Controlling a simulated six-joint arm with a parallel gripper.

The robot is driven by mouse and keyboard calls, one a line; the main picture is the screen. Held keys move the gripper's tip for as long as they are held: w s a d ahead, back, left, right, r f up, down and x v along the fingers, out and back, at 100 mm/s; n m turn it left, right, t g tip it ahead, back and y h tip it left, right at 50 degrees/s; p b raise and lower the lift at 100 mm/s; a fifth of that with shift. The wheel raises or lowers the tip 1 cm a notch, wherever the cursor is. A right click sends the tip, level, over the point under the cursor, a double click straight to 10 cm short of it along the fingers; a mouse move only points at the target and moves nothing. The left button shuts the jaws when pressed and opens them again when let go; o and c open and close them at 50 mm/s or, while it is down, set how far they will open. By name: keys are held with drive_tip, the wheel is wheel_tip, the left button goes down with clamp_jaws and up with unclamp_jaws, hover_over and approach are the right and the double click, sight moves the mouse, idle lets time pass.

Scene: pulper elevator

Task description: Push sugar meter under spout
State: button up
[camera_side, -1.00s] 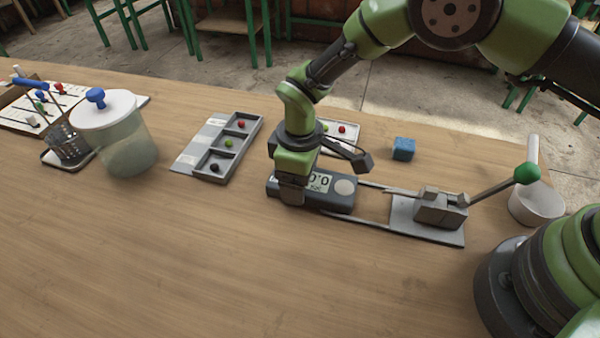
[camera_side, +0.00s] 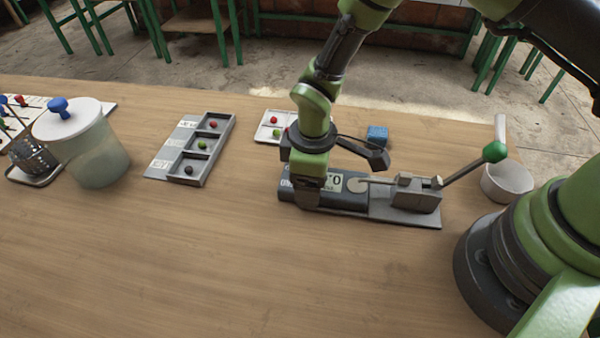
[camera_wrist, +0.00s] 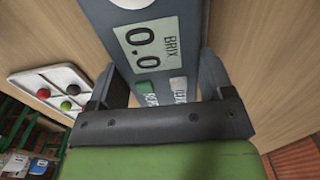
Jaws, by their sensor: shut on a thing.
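The sugar meter (camera_side: 345,201) is a long dark grey box with a "BRIX 0.0" display and a pale round pad at its right end. It lies flat on the table, against the base plate of a small grey press (camera_side: 415,198). The press's thin spout (camera_side: 376,180) points left, its tip at or over the round pad; the exact overlap is hard to tell. My gripper (camera_side: 308,200) is shut on the meter's left part, one finger on each side. The wrist view shows the meter (camera_wrist: 195,50) between both fingers of my gripper (camera_wrist: 165,85).
A green-knobbed lever (camera_side: 495,152) rises right of the press, by a white cup (camera_side: 507,182). A three-compartment tray (camera_side: 220,150) and a lidded jar (camera_side: 95,155) stand left. The front table is clear.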

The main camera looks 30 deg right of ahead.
drive_tip(key=o, duration=1.1)
drive_tip(key=shift+c, duration=0.2)
wheel_tip(320, 180, up, 10)
drive_tip(key=shift+d, duration=0.1)
wheel_tip(320, 180, up, 9)
drive_tip(key=m+t+y, duration=0.1)
drive_tip(key=m+t, duration=0.1)
drive_tip(key=m, duration=0.1)
hover_over(335, 173)
drive_tip(key=s+d+r+m+t, duration=0.2)
drive_tip(key=s+d+r+m, duration=0.45)
drive_tip(key=r, duration=0.35)
drive_tip(key=s+d+m+t, duration=0.1)
drive_tip(key=s, duration=0.3)
drive_tip(key=s+r+m+t+y, duration=0.1)
drive_tip(key=s+m+t, duration=0.1)
drive_tip(key=s, duration=0.2)
drive_tip(key=shift+s+d+r, duration=0.2)
drive_tip(key=shift+d+r, duration=0.1)
drive_tip(key=shift+d, duration=0.05)
